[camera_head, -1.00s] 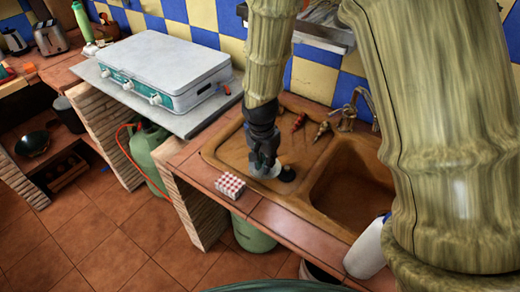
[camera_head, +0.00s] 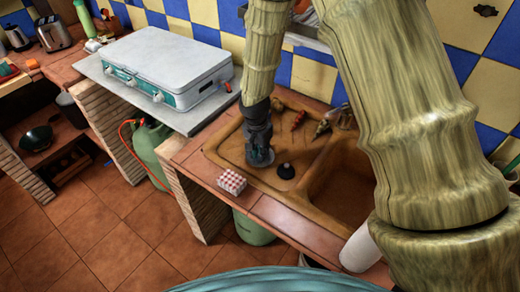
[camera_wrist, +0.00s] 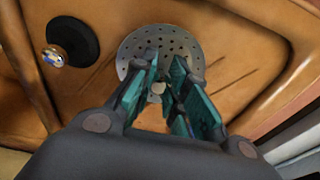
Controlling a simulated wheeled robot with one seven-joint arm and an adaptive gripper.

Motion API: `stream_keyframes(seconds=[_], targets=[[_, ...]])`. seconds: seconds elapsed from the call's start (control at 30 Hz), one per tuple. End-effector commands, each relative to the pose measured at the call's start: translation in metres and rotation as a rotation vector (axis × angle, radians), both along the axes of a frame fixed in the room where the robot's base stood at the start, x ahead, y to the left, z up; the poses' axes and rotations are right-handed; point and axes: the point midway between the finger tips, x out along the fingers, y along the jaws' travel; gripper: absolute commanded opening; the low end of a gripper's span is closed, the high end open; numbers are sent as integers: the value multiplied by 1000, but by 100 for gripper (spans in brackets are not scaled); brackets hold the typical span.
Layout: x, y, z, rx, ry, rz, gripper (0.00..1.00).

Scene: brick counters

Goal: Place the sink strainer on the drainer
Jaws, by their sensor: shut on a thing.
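The sink strainer (camera_wrist: 190,44) is a grey perforated metal disc. In the wrist view it lies in front of my gripper (camera_wrist: 162,82), whose teal fingers are closed on its small central knob. In the head view my gripper (camera_head: 260,158) points down over the drainer (camera_head: 235,150), the brown ribbed board left of the sink basin. The strainer is mostly hidden there by the fingers. I cannot tell whether its underside touches the drainer (camera_wrist: 240,75).
A black plug (camera_head: 286,171) sits on the drainer close to the right of my gripper, also in the wrist view (camera_wrist: 73,38). A red-and-white checked box (camera_head: 232,182) is on the front counter edge. The basin (camera_head: 340,185) lies right; a camping stove (camera_head: 165,70) stands left.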

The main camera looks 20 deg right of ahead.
Motion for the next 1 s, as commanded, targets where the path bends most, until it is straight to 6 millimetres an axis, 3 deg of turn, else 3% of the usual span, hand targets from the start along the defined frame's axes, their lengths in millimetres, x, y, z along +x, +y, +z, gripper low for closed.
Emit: stream_keyframes(seconds=[0.37, 0.4, 0.5, 1.0], targets=[[0, 0, -4, 0, 0, 0, 0], [0, 0, -4, 0, 0, -1, 19], [0, 0, -4, 0, 0, -1, 37], [0, 0, 6, 0, -2, -2, 37]])
